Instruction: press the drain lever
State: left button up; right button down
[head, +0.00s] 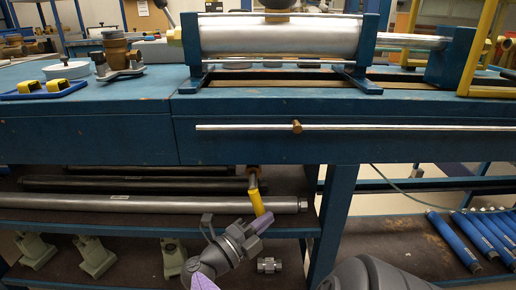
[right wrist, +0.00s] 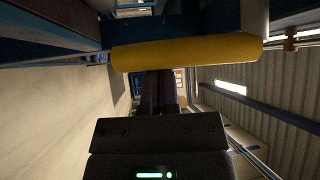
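The drain lever (head: 257,202) is a yellow handle hanging steeply down from a brass valve (head: 253,173) under the bench. In the right wrist view the yellow lever (right wrist: 188,52) lies across the upper part of the picture. My right gripper (head: 262,221) is just below the lever's lower end in the head view. In the wrist view its dark fingers (right wrist: 158,78) lie side by side, shut and empty, with their tips at the lever's edge. The lever hides the tips, so I cannot tell whether they touch. My left gripper is not in view.
The blue bench (head: 90,132) is above the gripper, with a metal rod (head: 370,127) along its front. Long pipes (head: 150,203) lie on the shelf behind. A blue leg (head: 333,225) stands to the right. A small metal fitting (head: 268,265) lies on the lower shelf.

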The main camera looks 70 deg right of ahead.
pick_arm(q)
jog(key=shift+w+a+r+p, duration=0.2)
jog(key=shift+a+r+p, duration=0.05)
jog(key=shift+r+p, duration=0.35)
pick_arm(e)
jog(key=shift+w+a+f+m+t+y, duration=0.15)
jog(key=shift+w+m+t+y, duration=0.1)
jog(key=shift+w+m+y, duration=0.2)
jog(key=shift+w+a+m+t+y, duration=0.1)
jog(key=shift+w+m+t+y, duration=0.2)
jog(key=shift+m+y, duration=0.25)
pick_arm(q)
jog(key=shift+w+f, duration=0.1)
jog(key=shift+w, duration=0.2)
pick_arm(e)
jog(key=shift+w, duration=0.1)
